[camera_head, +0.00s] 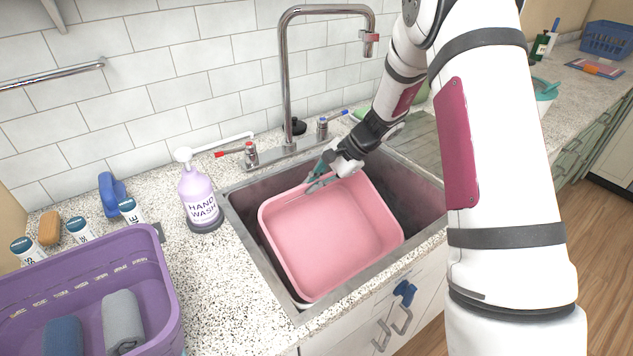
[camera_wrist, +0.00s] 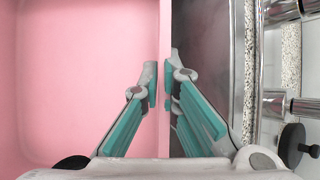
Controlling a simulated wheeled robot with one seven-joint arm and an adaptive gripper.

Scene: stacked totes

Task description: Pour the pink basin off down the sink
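The pink basin (camera_head: 330,235) sits in the grey metal sink (camera_head: 424,212), turned at a slight angle, and takes up most of its width. Its inside looks evenly pink; I cannot tell whether it holds liquid. My gripper (camera_head: 318,182) is at the basin's far rim, below the tap (camera_head: 287,80). In the wrist view my gripper (camera_wrist: 162,82) has one teal finger inside the basin (camera_wrist: 80,75) and the other outside, over the sink. The fingertips close on the thin basin wall between them. The drain is hidden under the basin.
A lilac hand wash bottle (camera_head: 197,200) stands on the counter left of the sink. A purple tote (camera_head: 165,290) with rolled cloths is at front left. Red (camera_head: 232,153) and blue (camera_head: 338,117) tap levers flank the spout behind the basin.

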